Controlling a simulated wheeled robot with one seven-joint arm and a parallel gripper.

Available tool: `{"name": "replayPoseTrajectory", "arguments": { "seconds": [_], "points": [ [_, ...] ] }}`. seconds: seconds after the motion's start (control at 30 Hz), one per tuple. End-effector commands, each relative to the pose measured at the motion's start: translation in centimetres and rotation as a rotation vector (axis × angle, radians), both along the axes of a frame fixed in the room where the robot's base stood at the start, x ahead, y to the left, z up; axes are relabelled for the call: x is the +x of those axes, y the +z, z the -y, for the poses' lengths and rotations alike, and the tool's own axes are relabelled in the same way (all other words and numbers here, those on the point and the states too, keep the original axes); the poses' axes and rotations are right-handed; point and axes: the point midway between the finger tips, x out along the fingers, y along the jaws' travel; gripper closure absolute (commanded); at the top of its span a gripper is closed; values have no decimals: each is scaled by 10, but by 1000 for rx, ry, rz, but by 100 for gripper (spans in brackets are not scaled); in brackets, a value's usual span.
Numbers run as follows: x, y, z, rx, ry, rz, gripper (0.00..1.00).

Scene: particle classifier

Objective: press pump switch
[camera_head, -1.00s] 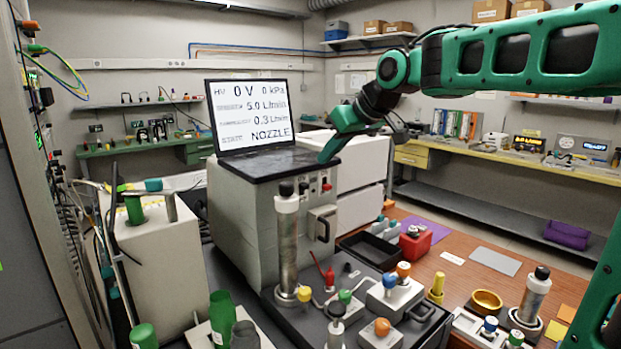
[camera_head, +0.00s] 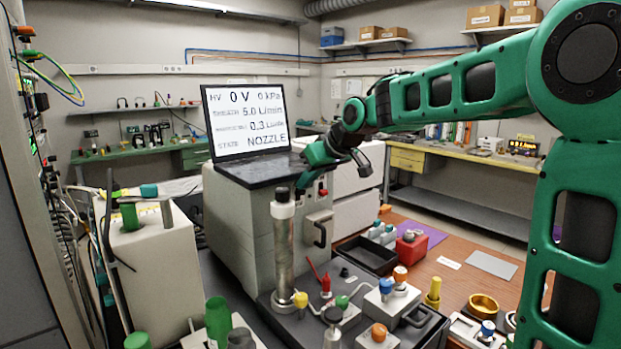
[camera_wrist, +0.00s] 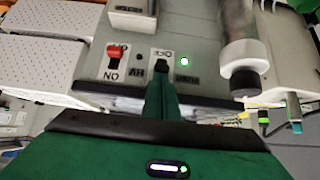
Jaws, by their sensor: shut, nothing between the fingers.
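The grey cabinet (camera_head: 262,232) carries a front panel with switches below the laptop-like screen (camera_head: 246,120). In the wrist view the panel appears upside down. A small black switch (camera_wrist: 161,66) sits beside a lit green lamp (camera_wrist: 184,61) and a label that seems to read PUMP. A red switch (camera_wrist: 114,52) marked HV and ON is to its left. My gripper (camera_wrist: 161,82) is shut and empty, its fingertips over or right at the black switch, partly hiding it; contact cannot be told. In the head view my gripper (camera_head: 302,187) is at the panel's top edge.
A silver column (camera_head: 284,245) with a black cap stands close in front of the panel; it also shows in the wrist view (camera_wrist: 240,50). Valves with coloured knobs, such as a yellow one (camera_head: 300,299), crowd the bench below. A black tray (camera_head: 366,256) lies to the right.

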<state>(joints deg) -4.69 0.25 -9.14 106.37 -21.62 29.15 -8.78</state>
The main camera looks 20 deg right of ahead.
Motion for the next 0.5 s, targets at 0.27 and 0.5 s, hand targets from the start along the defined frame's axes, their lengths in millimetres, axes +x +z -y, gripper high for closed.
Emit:
{"name": "replayPoseTrajectory", "arguments": {
  "seconds": [0.27, 0.5],
  "points": [
    [1, -1, 0, 0, -1, 1, 100],
    [1, -17, 0, 0, -1, -3, 100]
  ]
}}
